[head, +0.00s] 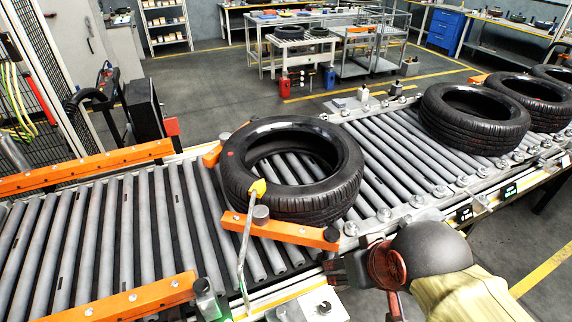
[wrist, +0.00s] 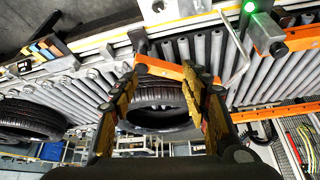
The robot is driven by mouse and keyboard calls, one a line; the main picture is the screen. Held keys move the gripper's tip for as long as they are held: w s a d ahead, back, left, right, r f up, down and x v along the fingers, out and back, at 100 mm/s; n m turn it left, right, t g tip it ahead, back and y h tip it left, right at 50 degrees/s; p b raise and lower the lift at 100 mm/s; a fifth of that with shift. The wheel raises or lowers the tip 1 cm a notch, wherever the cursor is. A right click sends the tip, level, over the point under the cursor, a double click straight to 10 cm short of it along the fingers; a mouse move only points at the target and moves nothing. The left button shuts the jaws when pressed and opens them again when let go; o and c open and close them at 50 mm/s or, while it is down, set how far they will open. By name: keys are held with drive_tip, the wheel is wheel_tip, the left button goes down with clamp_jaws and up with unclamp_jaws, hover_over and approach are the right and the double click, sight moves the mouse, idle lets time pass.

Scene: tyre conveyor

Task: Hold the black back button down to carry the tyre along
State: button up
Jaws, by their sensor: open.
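The black tyre (head: 235,180) lies flat on the conveyor rollers, beside orange guide bars, with a small red mark on its side. In the wrist view the tyre (wrist: 160,97) shows beyond and between my fingers. My gripper (wrist: 162,68) is open and empty, its two worn yellow-brown fingers spread apart above the conveyor edge. In the head view my gripper sits low at the near conveyor edge, partly hidden by my arm. A small panel with orange, yellow and dark parts (wrist: 42,50) lies left of my fingers in the wrist view. I cannot single out the black back button.
A yellow-tipped bent rod (head: 247,230) rises in front of the tyre. Orange bars (head: 85,168) flank the left rollers. A green lamp (wrist: 250,7) glows on a grey post. The left rollers are clear.

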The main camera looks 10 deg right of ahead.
drive_tip(key=shift+c, duration=0.8)
clamp_jaws()
idle(1.2)
